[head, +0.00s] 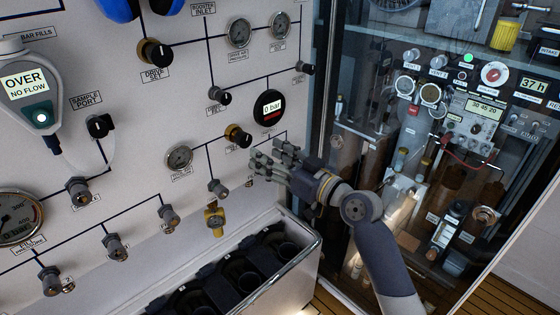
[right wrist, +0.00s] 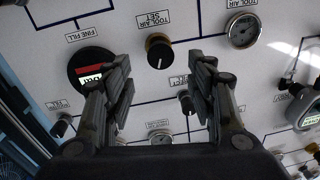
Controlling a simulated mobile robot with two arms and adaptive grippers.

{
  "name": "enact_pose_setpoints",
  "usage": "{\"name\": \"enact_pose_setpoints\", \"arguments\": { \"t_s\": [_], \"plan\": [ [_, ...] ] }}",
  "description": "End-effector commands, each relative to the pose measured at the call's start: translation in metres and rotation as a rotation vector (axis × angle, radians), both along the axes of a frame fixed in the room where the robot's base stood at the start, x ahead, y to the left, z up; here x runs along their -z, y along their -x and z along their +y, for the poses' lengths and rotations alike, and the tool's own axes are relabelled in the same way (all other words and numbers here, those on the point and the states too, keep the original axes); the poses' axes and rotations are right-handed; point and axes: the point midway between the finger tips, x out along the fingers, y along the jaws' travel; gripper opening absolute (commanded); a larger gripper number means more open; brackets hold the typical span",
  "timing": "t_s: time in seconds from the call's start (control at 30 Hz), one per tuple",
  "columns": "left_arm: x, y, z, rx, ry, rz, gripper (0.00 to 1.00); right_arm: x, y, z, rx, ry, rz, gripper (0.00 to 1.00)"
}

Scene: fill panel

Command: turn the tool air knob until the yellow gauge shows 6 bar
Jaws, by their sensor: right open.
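The tool air knob (head: 238,135) is a black knob with a brass collar on the white panel. It also shows in the right wrist view (right wrist: 159,50), beside a label that seems to read tool air set. A round analog gauge (head: 179,157) sits left of it in the head view; its reading is too small to tell. I cannot make out a clearly yellow gauge. My right gripper (head: 266,161) is open and empty, right of and below the knob. In the right wrist view the knob lies between and beyond its fingers, apart from them. My left gripper is out of view.
A black digital gauge (head: 268,107) reads 0 bar above right of the knob. Small valves (head: 217,188) and a yellow fitting (head: 214,217) stick out below. A metal-edged rack (head: 300,262) stands under the panel. A glass-fronted cabinet (head: 345,110) is on the right.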

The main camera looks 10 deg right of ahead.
Motion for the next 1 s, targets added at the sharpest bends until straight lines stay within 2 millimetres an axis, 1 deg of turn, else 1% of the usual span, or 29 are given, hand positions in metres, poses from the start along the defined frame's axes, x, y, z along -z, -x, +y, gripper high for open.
{"name": "enact_pose_setpoints", "arguments": {
  "t_s": [0.03, 0.1, 0.3, 1.0],
  "plan": [
    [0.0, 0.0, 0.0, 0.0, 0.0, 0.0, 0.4, 0.001, 0.007, -0.006, 0.0, 0.002, 0.001, 0.51],
    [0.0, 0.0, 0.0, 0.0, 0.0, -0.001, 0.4, 0.002, 0.014, -0.012, 0.0, 0.001, 0.002, 0.51],
    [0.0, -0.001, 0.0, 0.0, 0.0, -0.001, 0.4, 0.001, 0.024, -0.02, -0.001, -0.001, 0.001, 0.51],
    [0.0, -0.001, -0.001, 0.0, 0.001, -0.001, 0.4, 0.001, 0.024, -0.019, -0.001, -0.001, 0.001, 0.51]
  ]
}}
